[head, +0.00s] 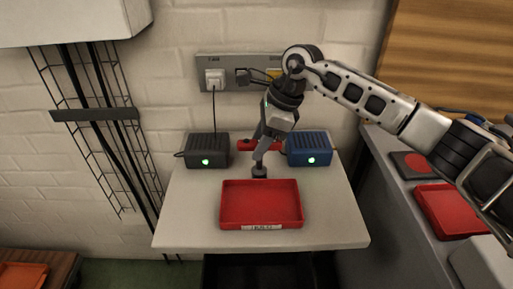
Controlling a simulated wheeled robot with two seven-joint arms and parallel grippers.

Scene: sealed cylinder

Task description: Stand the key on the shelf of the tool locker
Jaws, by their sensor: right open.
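My right gripper (261,150) points down over the back of a small light table, behind the red tray (261,204). Its jaws are open, but the separate fingertips are hard to make out. A small dark round piece (259,172) stands on the table directly below it, at the end of a grey stem-like part. I cannot tell whether that is the key or whether the gripper touches it. Nothing is clearly recognizable as the key or the tool locker. My left gripper is not in view.
A black box (207,150) and a blue box (309,148), each with a green light, flank the gripper. A red item (245,144) lies partly hidden between them. A wall socket panel (215,72) is behind. A grey counter at right holds another red tray (450,212).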

